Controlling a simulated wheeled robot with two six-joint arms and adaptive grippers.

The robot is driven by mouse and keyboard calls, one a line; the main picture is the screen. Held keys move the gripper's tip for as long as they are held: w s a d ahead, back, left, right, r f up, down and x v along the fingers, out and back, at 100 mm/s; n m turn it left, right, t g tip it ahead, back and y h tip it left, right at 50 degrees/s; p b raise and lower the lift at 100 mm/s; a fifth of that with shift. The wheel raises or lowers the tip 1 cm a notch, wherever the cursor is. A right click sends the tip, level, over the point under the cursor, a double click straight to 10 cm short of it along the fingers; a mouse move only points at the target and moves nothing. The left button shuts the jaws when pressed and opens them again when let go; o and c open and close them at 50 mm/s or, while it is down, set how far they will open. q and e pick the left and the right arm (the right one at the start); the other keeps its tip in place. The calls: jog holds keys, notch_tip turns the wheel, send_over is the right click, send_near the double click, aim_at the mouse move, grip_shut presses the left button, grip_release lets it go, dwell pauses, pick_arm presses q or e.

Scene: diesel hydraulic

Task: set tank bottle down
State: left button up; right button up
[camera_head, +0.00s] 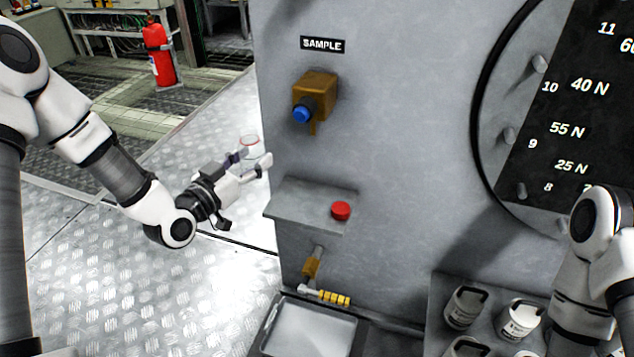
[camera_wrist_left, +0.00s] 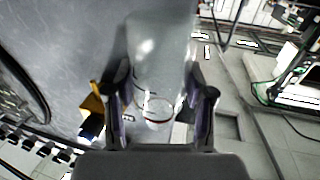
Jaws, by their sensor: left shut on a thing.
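The tank bottle (camera_head: 250,146) is a small clear vessel with a thin red ring. My left gripper (camera_head: 250,163) is shut on it and holds it in the air, left of the grey panel and its small shelf (camera_head: 298,203). In the left wrist view the clear bottle (camera_wrist_left: 158,70) lies between the two fingers of the left gripper (camera_wrist_left: 162,108). Its contents are hard to tell. A red round cap or knob (camera_head: 341,210) sits on the shelf's right part. My right gripper is outside the head view; only its arm shows.
A brass sample valve with a blue end (camera_head: 315,97) sticks out above the shelf. A lower brass valve (camera_head: 311,264) sits over a grey tray (camera_head: 307,332). Several white pots (camera_head: 520,318) stand in a rack at the lower right. A red extinguisher (camera_head: 160,55) stands behind.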

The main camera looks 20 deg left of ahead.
pick_arm(q)
jog(key=w+d+b, duration=0.1)
jog(key=d, duration=0.2)
jog(key=w+d+f+b, duration=0.1)
jog(key=d, duration=0.3)
jog(key=w+d+b, duration=0.1)
jog(key=d, duration=0.3)
jog(key=shift+w+d+f, duration=0.15)
jog(key=shift+w+d, duration=0.1)
jog(key=shift+d+f+b, duration=0.2)
jog(key=shift+f+b, duration=0.9)
jog(key=shift+f, duration=0.85)
jog(key=o, duration=1.2)
jog(key=shift+r, duration=0.1)
jog(key=shift+r, duration=0.1)
